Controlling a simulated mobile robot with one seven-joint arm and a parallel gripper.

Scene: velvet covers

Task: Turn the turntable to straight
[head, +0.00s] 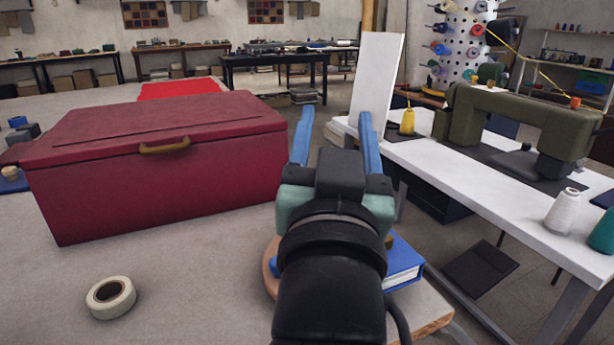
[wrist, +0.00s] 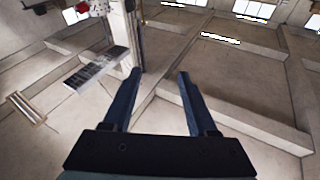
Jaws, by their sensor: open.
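A round wooden edge (head: 268,268) shows at the left of my arm, low in the head view; it may be the turntable. My arm hides most of it, so I cannot tell which way it is turned. A blue book or box (head: 405,262) with a pale edge sticks out on the other side of my arm. My gripper (head: 336,115) has its two blue fingers apart and empty, raised above and beyond these things. In the wrist view the fingers (wrist: 160,74) are also apart, with nothing between them.
A closed dark red chest (head: 160,150) stands at the left, near a tape roll (head: 110,297). A white table (head: 480,190) at the right holds a green sewing machine (head: 520,115) and thread cones (head: 562,212). A white upright panel (head: 377,75) stands just beyond my gripper.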

